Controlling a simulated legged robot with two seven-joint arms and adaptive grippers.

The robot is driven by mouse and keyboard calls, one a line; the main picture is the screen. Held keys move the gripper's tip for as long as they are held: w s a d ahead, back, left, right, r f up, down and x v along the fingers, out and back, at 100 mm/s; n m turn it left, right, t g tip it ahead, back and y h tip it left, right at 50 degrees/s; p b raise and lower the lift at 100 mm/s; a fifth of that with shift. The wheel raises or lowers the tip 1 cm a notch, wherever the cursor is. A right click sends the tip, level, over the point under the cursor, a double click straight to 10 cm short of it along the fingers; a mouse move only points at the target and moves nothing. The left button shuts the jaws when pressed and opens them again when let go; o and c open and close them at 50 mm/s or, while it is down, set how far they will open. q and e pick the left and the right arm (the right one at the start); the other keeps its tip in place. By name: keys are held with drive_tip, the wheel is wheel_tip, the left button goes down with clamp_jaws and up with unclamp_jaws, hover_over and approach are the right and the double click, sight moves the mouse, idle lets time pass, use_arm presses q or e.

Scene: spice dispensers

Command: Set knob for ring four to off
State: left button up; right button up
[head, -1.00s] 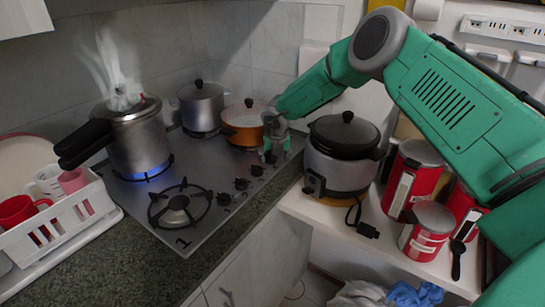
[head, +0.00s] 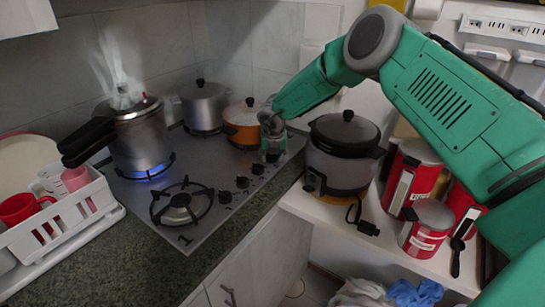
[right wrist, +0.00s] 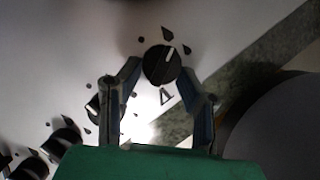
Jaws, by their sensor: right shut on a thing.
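The black knob marked 4 (right wrist: 162,64) is at the upper middle of the right wrist view. Its white pointer line tilts up and to the right. My right gripper (right wrist: 160,76) has one finger on each side of this knob and is shut on it. In the head view my right gripper (head: 271,153) is at the far right end of the knob row and hides this knob. The steel stove top (head: 205,229) holds the other knobs, including the neighbouring knob (head: 257,169). My left gripper is not in view.
A steaming pressure cooker (head: 140,138) stands over a blue flame at the left. An orange pot (head: 241,127) and a steel pot (head: 202,107) are at the back. A rice cooker (head: 341,160) stands close to the right of my gripper.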

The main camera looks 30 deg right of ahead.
drive_tip(key=shift+w+a+r, duration=0.15)
drive_tip(key=shift+w, duration=0.05)
drive_tip(key=shift+d, duration=0.25)
drive_tip(key=shift+a, duration=0.1)
idle(0.4)
drive_tip(key=o, duration=1.1)
drive_tip(key=shift+f, duration=0.2)
